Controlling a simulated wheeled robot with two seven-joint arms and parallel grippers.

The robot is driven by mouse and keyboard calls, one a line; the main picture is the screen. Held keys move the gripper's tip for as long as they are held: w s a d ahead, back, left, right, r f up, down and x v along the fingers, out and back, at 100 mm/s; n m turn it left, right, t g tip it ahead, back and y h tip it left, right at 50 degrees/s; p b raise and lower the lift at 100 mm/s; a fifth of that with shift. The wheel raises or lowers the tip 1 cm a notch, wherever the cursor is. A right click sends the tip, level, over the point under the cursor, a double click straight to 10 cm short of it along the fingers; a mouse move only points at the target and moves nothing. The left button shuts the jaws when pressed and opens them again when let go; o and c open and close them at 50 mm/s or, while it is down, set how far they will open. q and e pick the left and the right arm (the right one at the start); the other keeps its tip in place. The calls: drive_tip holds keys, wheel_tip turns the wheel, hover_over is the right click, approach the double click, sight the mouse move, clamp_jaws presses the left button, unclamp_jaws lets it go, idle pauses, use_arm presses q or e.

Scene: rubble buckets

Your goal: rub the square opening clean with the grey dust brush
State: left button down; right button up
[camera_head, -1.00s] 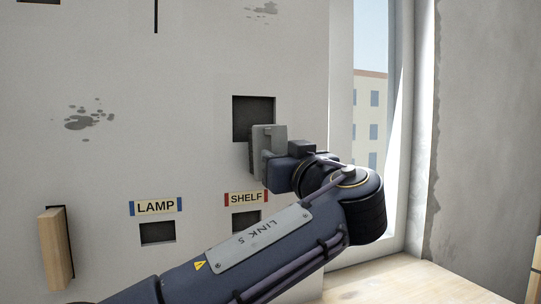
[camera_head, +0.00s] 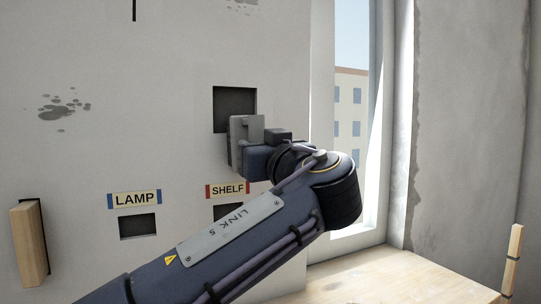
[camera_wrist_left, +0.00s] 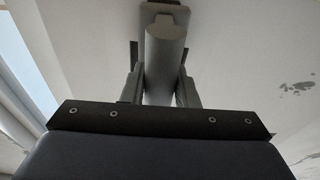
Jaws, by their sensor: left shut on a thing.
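The brush covers part of the opening's lower right. In the left wrist view the brush's grey rounded handle (camera_wrist_left: 165,62) stands between the two fingers, its far end at the pale wall. Whether it touches the wall or the opening's rim I cannot tell. My right gripper is not in view.
Below are smaller dark slots labelled LAMP (camera_head: 135,198) and SHELF (camera_head: 227,190); my forearm partly covers the SHELF slot. A wooden block (camera_head: 28,244) juts out at the lower left. A window (camera_head: 349,110) and wooden ledge (camera_head: 380,278) are to the right. Dark stains (camera_head: 64,108) mark the wall.

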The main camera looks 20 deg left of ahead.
use_arm(q)
drive_tip(key=shift+s+a+b, duration=1.05)
drive_tip(key=shift+s+a, duration=0.4)
drive_tip(key=shift+s, duration=0.25)
drive_tip(key=shift+w+d+r+p, duration=0.15)
drive_tip(key=shift+w+d+p, duration=0.65)
drive_tip(key=shift+w+d, duration=0.9)
drive_tip(key=shift+w+f+b, duration=0.25)
drive_tip(key=shift+w+b, duration=0.05)
drive_tip(key=shift+b, duration=0.2)
drive_tip(key=shift+s+a+r, duration=0.15)
drive_tip(key=shift+s+a, duration=0.3)
drive_tip(key=shift+s, duration=0.05)
drive_tip(key=s+a+b, duration=0.2)
drive_tip(key=s, duration=0.1)
drive_tip(key=shift+a, duration=0.3)
drive_tip(key=shift+s+a+b, duration=0.3)
drive_tip(key=shift+s+b, duration=0.05)
drive_tip(key=shift+s, duration=0.05)
drive_tip(key=shift+d, duration=0.1)
